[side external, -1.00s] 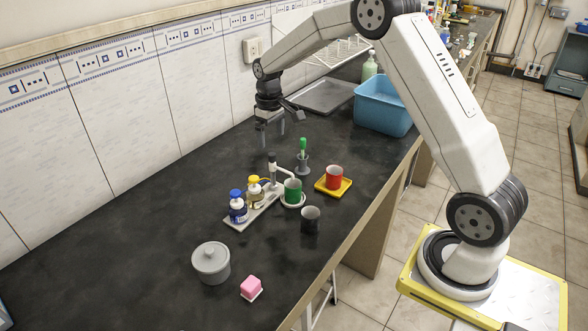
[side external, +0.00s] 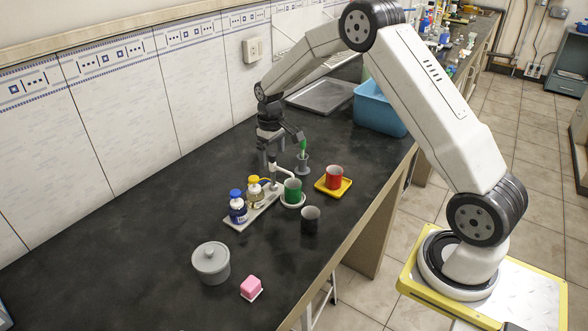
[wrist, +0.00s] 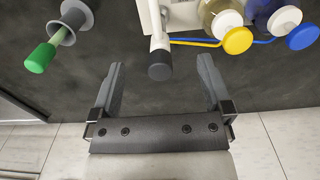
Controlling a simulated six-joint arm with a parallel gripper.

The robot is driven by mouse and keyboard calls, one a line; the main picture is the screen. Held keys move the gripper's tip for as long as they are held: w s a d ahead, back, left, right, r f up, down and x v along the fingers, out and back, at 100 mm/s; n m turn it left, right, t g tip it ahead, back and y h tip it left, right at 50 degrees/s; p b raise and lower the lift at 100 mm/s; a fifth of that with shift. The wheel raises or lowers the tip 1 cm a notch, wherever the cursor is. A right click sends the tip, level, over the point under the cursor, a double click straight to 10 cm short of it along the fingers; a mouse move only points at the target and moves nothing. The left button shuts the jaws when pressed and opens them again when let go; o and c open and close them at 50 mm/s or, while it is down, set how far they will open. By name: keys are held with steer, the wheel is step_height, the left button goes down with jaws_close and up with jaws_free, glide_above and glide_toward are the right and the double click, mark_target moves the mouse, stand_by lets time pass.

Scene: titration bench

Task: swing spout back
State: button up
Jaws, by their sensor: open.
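Nothing is held. Part of the post is hidden behind my gripper in the side view.
Blue-capped (side external: 237,208) and yellow-capped (side external: 255,192) bottles stand on the rack left of the post. A green-handled tool in a grey holder (side external: 303,165) stands close right. A red cup (side external: 333,177), dark cup (side external: 310,219) and grey pot (side external: 211,262) stand nearby.

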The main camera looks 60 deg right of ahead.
jaws_close()
steer(key=n, duration=1.2)
stand_by(0.5)
